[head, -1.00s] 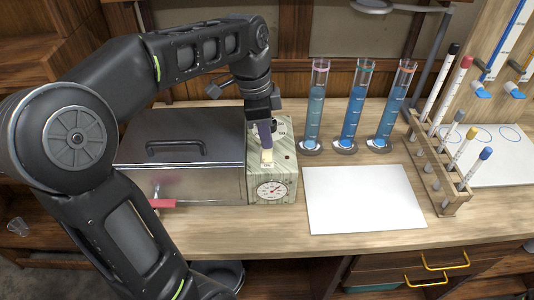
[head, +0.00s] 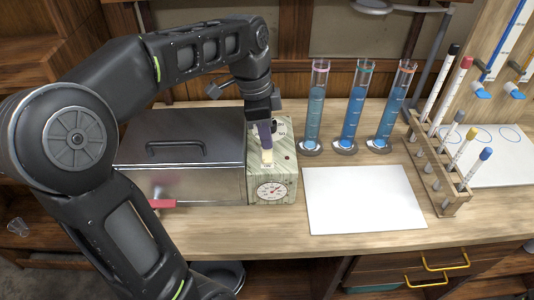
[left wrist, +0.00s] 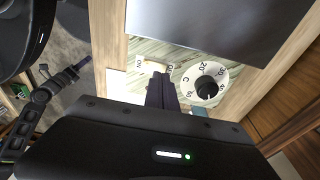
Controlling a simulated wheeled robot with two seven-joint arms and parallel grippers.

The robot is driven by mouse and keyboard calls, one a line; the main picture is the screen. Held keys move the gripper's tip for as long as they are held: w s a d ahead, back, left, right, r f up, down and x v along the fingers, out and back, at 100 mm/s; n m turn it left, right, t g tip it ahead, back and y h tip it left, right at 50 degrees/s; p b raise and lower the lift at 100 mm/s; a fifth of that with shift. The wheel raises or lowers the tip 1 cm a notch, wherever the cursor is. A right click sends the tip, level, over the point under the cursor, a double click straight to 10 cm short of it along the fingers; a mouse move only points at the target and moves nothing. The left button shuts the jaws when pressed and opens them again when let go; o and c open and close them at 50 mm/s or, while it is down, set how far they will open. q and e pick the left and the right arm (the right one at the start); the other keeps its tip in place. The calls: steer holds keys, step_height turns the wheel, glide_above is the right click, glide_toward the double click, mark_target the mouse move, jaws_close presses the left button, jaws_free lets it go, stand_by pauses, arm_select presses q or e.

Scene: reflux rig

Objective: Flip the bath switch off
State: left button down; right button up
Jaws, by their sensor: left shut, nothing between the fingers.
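The bath (head: 138,140) is a metal box with a dark-handled lid at the left of the bench. Its pale green striped control panel (head: 286,172) is on its right side. In the left wrist view the switch (left wrist: 153,66) shows just beyond the fingertips (left wrist: 159,80), partly between printed labels. Which way it is tipped is unclear.
Several blue-filled cylinders, such as the nearest one (head: 314,110), stand right of the panel. A white sheet (head: 365,200) lies in front of them. A wooden rack (head: 450,208) with pipettes stands further right. A red tap (head: 162,203) sticks out at the bath's front.

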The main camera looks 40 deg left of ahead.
arm_select(q)
steer(key=shift+f+b, duration=0.65)
steer(key=shift+f, duration=0.2)
stand_by(0.8)
steer(key=shift+r, duration=0.1)
steer(key=shift+r+p, duration=2.9)
steer(key=shift+r, duration=0.55)
